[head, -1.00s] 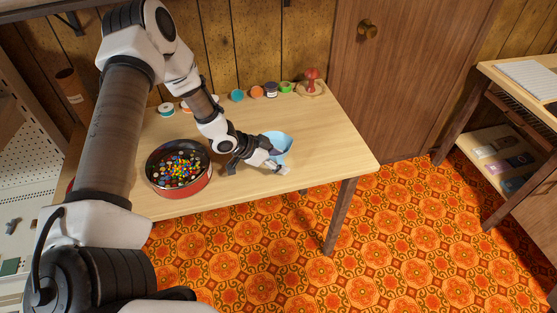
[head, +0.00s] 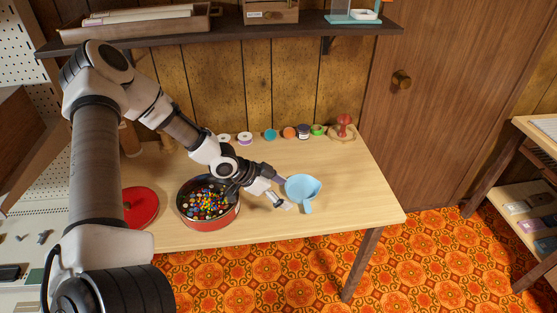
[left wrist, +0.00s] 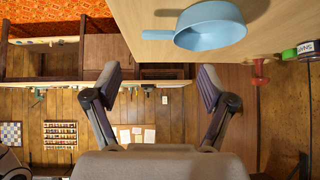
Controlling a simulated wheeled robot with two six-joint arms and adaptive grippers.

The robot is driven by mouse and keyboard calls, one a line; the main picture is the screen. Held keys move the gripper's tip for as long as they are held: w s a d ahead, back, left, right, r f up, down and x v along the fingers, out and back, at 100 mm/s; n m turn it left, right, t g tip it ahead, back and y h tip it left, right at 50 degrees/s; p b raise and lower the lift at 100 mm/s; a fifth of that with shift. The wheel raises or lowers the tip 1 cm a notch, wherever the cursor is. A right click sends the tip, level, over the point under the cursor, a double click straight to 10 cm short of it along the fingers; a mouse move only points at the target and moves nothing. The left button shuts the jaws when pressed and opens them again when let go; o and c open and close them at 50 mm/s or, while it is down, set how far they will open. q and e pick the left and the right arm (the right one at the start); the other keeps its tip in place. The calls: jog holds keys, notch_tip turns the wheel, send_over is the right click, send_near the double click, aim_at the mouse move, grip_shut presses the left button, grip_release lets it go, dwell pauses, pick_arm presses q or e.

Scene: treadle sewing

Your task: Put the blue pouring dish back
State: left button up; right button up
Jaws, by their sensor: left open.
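The light blue pouring dish (head: 303,187) is on the wooden table, right of the red tin, with its handle pointing to the table's front edge. My left gripper (head: 283,195) is open and empty, close to the left of the dish, with its fingers towards it. Whether a fingertip touches the dish I cannot tell. In the left wrist view the dish (left wrist: 212,27) is at the top, outside the gap between the open fingers (left wrist: 160,85). My right gripper is not in view.
A round red tin (head: 208,224) of colourful small pieces stands beneath my left wrist, with a red lid (head: 140,206) left of it. Several spools (head: 270,134) and a red mushroom-shaped thing (head: 343,124) line the back. The table's right front is clear.

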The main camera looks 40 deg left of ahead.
pick_arm(q)
jog(key=s+d+f+n+g+y, duration=0.1)
jog(key=s+d+f+n+g, duration=0.6)
jog(key=s+d, duration=0.55)
jog(key=s+d+f+n+y, duration=0.1)
jog(key=s+f+y, duration=0.3)
jog(key=s, duration=0.8)
jog(key=shift+d+f+p, duration=0.2)
jog(key=shift+f+p, duration=0.15)
jog(key=shift+f, duration=0.6)
